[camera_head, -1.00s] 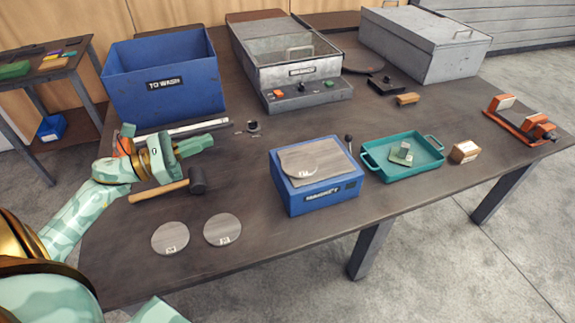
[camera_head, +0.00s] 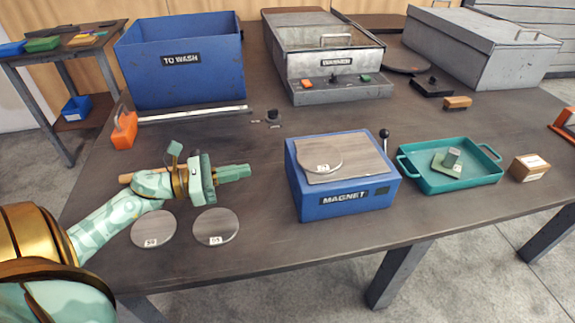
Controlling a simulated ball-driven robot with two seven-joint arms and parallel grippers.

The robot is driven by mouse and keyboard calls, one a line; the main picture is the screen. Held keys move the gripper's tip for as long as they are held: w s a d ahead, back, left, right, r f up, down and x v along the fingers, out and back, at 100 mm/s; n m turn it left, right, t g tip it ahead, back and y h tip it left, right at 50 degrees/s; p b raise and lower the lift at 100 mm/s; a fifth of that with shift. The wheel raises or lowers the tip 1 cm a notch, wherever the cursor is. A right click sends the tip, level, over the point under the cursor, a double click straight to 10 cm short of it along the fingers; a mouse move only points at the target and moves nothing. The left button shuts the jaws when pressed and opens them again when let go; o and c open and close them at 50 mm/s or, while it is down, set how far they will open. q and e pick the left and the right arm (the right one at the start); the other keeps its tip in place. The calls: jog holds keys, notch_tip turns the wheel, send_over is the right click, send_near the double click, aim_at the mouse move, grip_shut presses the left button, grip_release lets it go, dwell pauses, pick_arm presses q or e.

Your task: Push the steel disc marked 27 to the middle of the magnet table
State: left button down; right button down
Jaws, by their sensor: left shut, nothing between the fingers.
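The steel disc marked 27 (camera_head: 318,155) lies flat on the plate of the blue magnet table (camera_head: 343,203), towards the plate's left side. Its label is small but looks like 27. My left gripper (camera_head: 248,171) is shut and empty, pointing right. It is left of the magnet table, apart from it and from the disc. My right gripper is out of view.
Two more labelled discs (camera_head: 154,229) (camera_head: 215,226) lie in front of my left gripper. A teal tray (camera_head: 450,185) and a small box (camera_head: 530,167) stand to the right. A black-knobbed lever (camera_head: 384,134) rises at the magnet table's back right. A blue bin (camera_head: 185,85) stands behind.

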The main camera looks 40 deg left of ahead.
pick_arm(q)
jog(key=b+x, duration=0.2)
jog(key=x, duration=0.9)
jog(key=shift+w+d+f, duration=0.1)
